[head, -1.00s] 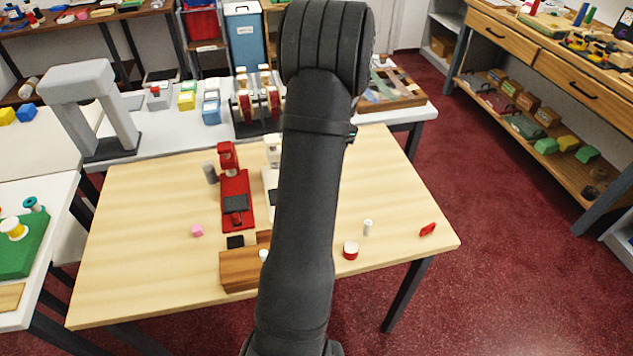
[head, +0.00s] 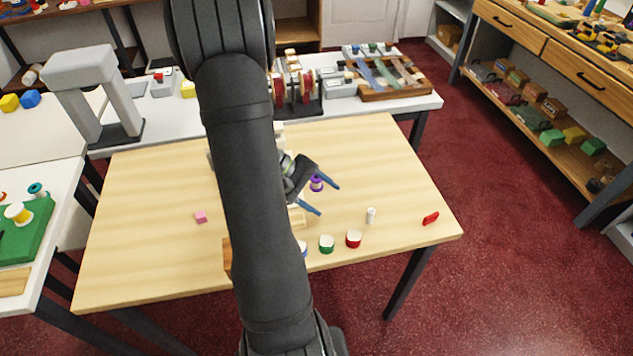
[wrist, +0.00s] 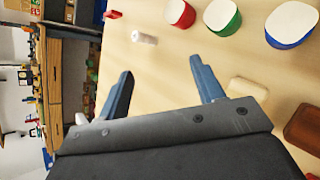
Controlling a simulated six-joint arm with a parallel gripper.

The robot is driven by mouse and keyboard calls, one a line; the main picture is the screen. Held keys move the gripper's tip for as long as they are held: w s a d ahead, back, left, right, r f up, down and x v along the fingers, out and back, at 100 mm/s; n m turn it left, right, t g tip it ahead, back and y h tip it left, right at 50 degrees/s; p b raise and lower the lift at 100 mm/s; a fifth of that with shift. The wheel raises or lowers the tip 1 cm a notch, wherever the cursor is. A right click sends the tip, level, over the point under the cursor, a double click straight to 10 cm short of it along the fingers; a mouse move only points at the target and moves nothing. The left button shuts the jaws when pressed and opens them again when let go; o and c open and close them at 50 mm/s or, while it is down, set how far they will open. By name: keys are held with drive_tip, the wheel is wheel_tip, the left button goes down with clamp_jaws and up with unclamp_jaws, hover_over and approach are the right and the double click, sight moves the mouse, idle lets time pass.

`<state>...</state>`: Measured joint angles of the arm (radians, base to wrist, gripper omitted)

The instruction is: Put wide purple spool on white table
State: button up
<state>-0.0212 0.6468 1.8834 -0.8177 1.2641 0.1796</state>
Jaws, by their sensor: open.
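A small purple spool (head: 317,183) with a pale top stands on the wooden table (head: 150,260) in the head view, just beyond my gripper (head: 329,200). My gripper's blue fingers are spread, and nothing shows between them. In the wrist view my gripper (wrist: 160,68) is open and empty over bare wood; the purple spool does not show there. White tabletops show at the left (head: 68,174), with a green tray on it, and at the back (head: 430,102). I cannot tell which one the task names. My arm hides the middle of the wooden table.
Red (head: 353,239), green (head: 326,243) and blue (head: 303,248) pots with white tops stand near the front edge. A white cylinder (head: 371,215), a red piece (head: 431,218) and a pink cube (head: 201,217) are on the wood. The wooden table's right rear is clear.

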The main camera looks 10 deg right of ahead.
drive_tip(key=a+n+t+h, duration=0.1)
drive_tip(key=n+t, duration=0.2)
drive_tip(key=n, duration=0.1)
drive_tip(key=a+n+t+h, duration=0.1)
drive_tip(key=a+n+t, duration=0.1)
drive_tip(key=n, duration=0.3)
drive_tip(key=a+r+n+t+h, duration=0.1)
drive_tip(key=a+n+t, duration=0.1)
drive_tip(key=n, duration=0.3)
drive_tip(key=shift+s+a+r+t, duration=0.1)
drive_tip(key=shift+s+a+t, duration=0.1)
drive_tip(key=shift+t, duration=0.7)
drive_tip(key=a+n+t+y, duration=0.2)
drive_tip(key=a+n+t, duration=0.3)
drive_tip(key=n, duration=0.2)
drive_tip(key=n+y, duration=0.1)
drive_tip(key=n, duration=0.1)
approach(315, 179)
drive_tip(key=x, duration=0.4)
drive_tip(key=shift+a+f, duration=0.1)
drive_tip(key=shift+f, duration=0.15)
drive_tip(key=shift+r+x, duration=0.15)
drive_tip(key=shift+x, duration=1.15)
drive_tip(key=shift+r+x, duration=0.1)
drive_tip(key=shift+x, duration=1.25)
drive_tip(key=c, duration=1.1)
drive_tip(key=shift+r, duration=0.2)
